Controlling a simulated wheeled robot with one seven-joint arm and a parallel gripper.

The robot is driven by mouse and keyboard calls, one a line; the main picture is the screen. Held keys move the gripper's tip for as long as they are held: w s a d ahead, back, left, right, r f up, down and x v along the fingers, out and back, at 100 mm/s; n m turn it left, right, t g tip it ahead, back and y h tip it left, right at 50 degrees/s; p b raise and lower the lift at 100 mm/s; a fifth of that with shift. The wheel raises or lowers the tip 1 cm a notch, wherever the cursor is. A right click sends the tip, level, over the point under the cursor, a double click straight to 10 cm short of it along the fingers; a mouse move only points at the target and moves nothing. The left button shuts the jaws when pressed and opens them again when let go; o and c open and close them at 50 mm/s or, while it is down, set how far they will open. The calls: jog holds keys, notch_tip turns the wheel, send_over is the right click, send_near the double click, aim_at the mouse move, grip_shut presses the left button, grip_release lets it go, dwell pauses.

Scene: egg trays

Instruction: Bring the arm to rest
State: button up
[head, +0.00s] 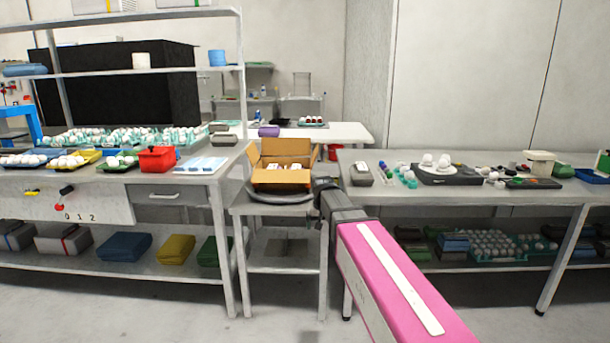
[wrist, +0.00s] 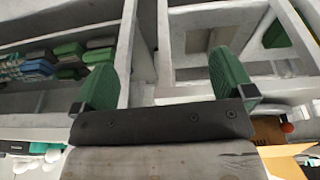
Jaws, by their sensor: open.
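My gripper (wrist: 166,76) shows in the wrist view with its two green fingers wide apart and nothing between them. Behind the fingers are pale table frames and a shelf. In the head view my arm, with a pink link, reaches from the lower right toward the gap between the small middle stand (head: 275,207) and the right table (head: 480,197). The gripper's fingers cannot be made out there. An open cardboard box (head: 281,179) with pale contents stands on the middle stand, just left of the arm's far end. A corner of it also shows in the wrist view (wrist: 287,158).
The left table (head: 190,181) carries egg trays, a red bin (head: 157,159) and a pale blue stack (head: 201,165). The right table holds a dark tray (head: 447,179) with white eggs and small items. Shelves below hold boxes and egg trays. The foreground floor at left is clear.

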jog(key=s+d+f+g, duration=0.1)
jog(key=s+d+f, duration=0.5)
jog(key=s+f, duration=0.2)
jog(key=s+d+f+g, duration=0.1)
jog(key=s+d+f, duration=0.5)
jog(key=s+f, duration=0.3)
jog(key=s, duration=0.4)
jog(key=shift+d+f+g, duration=0.15)
jog(key=shift+f+g, duration=0.05)
jog(key=shift+g, duration=0.2)
